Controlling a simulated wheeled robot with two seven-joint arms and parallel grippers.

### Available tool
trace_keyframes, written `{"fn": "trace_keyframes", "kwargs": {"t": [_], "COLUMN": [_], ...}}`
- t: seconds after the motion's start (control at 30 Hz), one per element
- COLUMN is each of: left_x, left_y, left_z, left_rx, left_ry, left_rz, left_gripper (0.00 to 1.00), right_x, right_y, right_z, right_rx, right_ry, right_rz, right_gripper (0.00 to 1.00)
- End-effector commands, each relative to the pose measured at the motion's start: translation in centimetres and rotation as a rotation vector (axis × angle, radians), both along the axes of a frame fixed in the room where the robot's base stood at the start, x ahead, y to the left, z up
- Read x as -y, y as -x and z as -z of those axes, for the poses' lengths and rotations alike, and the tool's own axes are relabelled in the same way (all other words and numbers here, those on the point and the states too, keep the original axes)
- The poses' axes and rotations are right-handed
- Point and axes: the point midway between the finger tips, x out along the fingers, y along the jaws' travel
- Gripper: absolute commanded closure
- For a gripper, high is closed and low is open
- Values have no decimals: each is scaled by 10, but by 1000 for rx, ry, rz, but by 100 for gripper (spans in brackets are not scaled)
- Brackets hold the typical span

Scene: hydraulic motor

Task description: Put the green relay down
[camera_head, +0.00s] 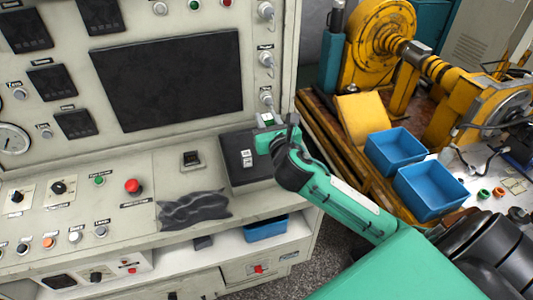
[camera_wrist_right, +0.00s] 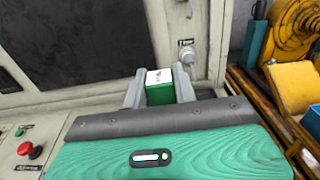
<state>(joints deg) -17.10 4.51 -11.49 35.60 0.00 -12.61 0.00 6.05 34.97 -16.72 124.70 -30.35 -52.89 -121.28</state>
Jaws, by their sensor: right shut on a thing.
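The green relay (camera_wrist_right: 160,92) is a small block with a white top and green sides. It sits between the two grey fingers of my right gripper (camera_wrist_right: 160,90), which is shut on it. In the head view the relay (camera_head: 266,119) shows small at the tip of my right gripper (camera_head: 270,128), above the far right part of the console ledge. A dark box (camera_head: 235,178) with a small white part (camera_head: 246,158) on it stands just below and left of the gripper. My left gripper is not in view.
The console (camera_head: 60,200) has a dark screen (camera_head: 170,80), knobs and a red button (camera_head: 133,186). A crumpled dark cloth (camera_head: 193,209) lies on its ledge. To the right, a bench holds two blue bins (camera_head: 430,190) and yellow machinery (camera_head: 380,40).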

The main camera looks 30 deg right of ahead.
Motion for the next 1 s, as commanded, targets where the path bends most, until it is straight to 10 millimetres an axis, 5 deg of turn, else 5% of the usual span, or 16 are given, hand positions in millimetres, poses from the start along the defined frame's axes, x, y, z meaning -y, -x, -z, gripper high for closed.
{"fn": "trace_keyframes", "kwargs": {"t": [0.1,0.3,0.73,1.0], "left_x": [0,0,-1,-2], "left_y": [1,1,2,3], "left_z": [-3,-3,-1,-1], "left_rx": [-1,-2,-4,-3], "left_ry": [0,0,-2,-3], "left_rz": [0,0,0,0], "left_gripper": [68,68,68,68], "right_x": [0,0,0,0], "right_y": [0,1,0,0], "right_z": [36,77,128,133], "right_rx": [-8,-4,-1,1], "right_ry": [-3,-1,0,0], "right_rz": [3,2,2,-1], "right_gripper": [95,95,95,95]}}
